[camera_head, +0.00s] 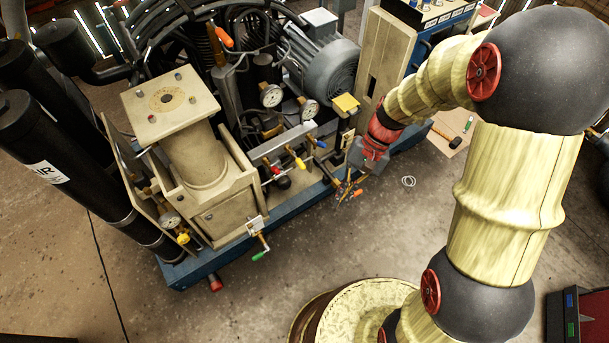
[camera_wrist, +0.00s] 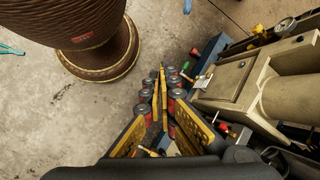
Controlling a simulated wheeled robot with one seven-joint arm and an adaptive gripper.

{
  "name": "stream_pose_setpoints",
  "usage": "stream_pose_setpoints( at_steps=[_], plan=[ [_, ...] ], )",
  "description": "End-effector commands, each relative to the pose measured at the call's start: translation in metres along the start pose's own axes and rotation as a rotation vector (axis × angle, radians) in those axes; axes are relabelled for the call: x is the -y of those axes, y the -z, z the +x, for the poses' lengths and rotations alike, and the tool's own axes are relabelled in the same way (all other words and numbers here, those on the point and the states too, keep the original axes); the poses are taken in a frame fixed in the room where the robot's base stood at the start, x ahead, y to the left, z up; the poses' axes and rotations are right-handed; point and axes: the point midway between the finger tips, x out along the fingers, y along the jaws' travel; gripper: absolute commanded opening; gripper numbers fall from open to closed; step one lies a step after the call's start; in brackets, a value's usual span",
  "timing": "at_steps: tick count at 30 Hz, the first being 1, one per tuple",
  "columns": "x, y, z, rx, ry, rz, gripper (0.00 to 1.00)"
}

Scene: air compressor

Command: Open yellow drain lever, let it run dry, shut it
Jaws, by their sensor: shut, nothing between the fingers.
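A yellow lever (camera_head: 301,163) sits on the valve manifold at the compressor's front, between a red lever (camera_head: 277,170) and a blue one (camera_head: 320,144). A second yellow handle (camera_head: 183,239) is below a gauge at the compressor's left end. I cannot tell which is the drain lever, or whether either is open. My gripper (camera_head: 345,196) is right of the manifold, apart from both yellow handles. In the wrist view my gripper (camera_wrist: 161,70) has its fingertips together and holds nothing. No running water or air is visible.
A green-handled valve (camera_head: 261,255) sticks out at the compressor's front; its green handle shows near my fingertips in the wrist view (camera_wrist: 172,70). The blue base frame (camera_head: 225,255) edges the machine. A hammer (camera_head: 447,138) lies at right. The floor in front is mostly clear.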

Motion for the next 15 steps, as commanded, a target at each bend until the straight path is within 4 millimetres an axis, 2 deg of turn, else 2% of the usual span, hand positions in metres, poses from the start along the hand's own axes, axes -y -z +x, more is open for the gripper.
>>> stream_pose_setpoints(
  at_steps=[1, 15],
  plan=[
    [0.003, 0.011, 0.021, 0.051, 0.023, 0.033, 0.00],
    [0.051, 0.090, 0.172, 0.424, 0.327, 0.355, 0.00]
  ],
)
